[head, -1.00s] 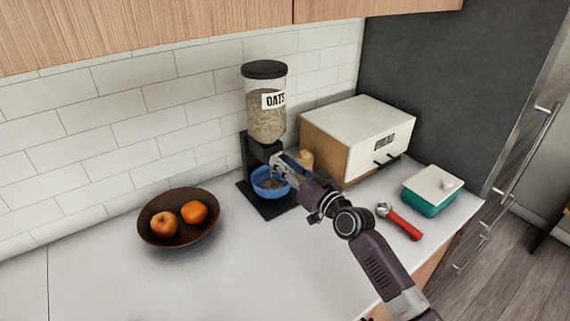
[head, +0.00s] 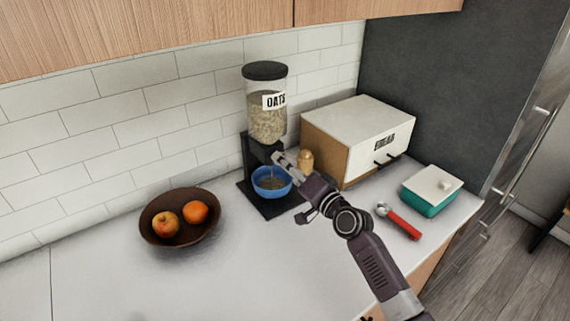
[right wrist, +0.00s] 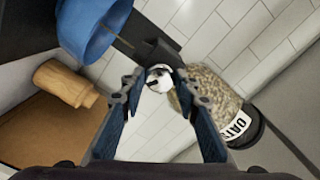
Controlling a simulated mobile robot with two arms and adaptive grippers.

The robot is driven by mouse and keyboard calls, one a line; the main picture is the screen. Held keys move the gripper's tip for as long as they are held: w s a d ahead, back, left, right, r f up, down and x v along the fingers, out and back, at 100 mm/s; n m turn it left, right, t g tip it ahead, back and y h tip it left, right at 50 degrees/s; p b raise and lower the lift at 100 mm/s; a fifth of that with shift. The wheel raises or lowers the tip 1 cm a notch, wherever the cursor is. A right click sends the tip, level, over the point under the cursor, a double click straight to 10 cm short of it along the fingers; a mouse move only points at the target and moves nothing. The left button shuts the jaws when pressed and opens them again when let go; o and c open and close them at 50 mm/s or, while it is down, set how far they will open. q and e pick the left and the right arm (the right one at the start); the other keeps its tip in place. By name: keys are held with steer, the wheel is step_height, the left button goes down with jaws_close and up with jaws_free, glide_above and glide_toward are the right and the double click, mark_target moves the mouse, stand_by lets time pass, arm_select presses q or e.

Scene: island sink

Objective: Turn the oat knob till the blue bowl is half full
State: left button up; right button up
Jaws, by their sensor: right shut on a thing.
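The oat dispenser (head: 267,105) stands against the tiled wall, with a black lid, a clear hopper of oats and an "OATS" label. The blue bowl (head: 272,189) sits on its black base, with a small amount of oats showing inside. My right gripper (head: 278,158) reaches the dispenser's front from the right, just above the bowl. In the right wrist view, its fingers are shut on the pale oat knob (right wrist: 159,78); the hopper (right wrist: 212,103) is at the right and the bowl (right wrist: 88,28) at the upper left. My left gripper is not in view.
A dark bowl with fruit (head: 160,240) is on the left of the counter. A bread box (head: 350,135), a wooden shaker (head: 306,161), a red-handled scoop (head: 403,225) and a teal butter dish (head: 430,198) are at the right. The front middle counter is clear.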

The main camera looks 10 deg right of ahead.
stand_by(0.4)
steer(key=o, duration=1.2)
steer(key=shift+c, duration=0.2)
steer(key=v, duration=1.2)
steer(key=shift+f, duration=0.1)
